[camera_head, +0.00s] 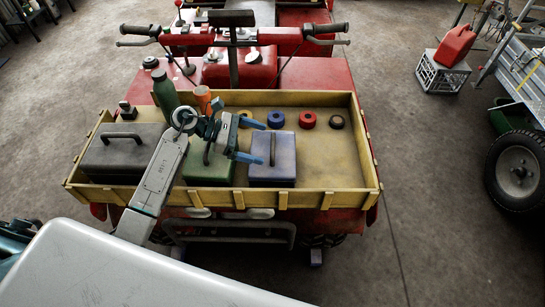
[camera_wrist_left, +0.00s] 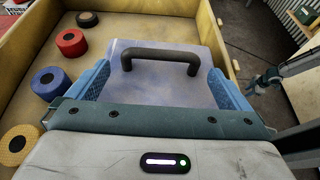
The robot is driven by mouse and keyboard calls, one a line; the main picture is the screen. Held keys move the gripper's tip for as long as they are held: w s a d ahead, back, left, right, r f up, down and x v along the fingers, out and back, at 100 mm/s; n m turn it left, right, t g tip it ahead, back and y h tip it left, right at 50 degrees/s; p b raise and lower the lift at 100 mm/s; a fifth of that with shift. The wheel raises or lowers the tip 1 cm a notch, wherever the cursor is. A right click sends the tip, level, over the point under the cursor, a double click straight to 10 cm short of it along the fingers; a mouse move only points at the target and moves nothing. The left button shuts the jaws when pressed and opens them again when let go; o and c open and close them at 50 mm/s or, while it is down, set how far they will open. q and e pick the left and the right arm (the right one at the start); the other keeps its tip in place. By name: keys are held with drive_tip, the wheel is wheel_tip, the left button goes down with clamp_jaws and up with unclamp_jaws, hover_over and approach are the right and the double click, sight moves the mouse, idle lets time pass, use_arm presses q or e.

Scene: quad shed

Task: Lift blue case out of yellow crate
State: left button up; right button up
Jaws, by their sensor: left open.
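The blue case (camera_head: 284,172) lies in the front part of the yellow crate (camera_head: 312,199), right of a green case. In the left wrist view the blue case (camera_wrist_left: 165,92) shows its pale blue-grey lid and black handle (camera_wrist_left: 160,57). My left gripper (camera_head: 248,139) is open above the blue case, coming in from the left. In the left wrist view its two blue fingers stand apart, left and right of the lid, with the handle between and beyond them. I cannot tell whether they touch the case.
In the crate are a green case (camera_head: 206,169), a dark grey case (camera_head: 115,157), a green bottle (camera_head: 164,92) and several coloured rolls, including a red one (camera_head: 308,120). Handlebars (camera_head: 234,38) rise behind the crate.

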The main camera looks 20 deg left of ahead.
sight(265, 151)
use_arm(q)
drive_tip(key=shift+x, duration=1.2)
drive_tip(key=shift+d, duration=0.3)
drive_tip(key=shift+f, duration=0.1)
drive_tip(key=c, duration=1.5)
drive_tip(key=shift+c, duration=0.4)
use_arm(e)
drive_tip(key=shift+s+d+r, duration=0.15)
drive_tip(key=shift+s+r, duration=0.25)
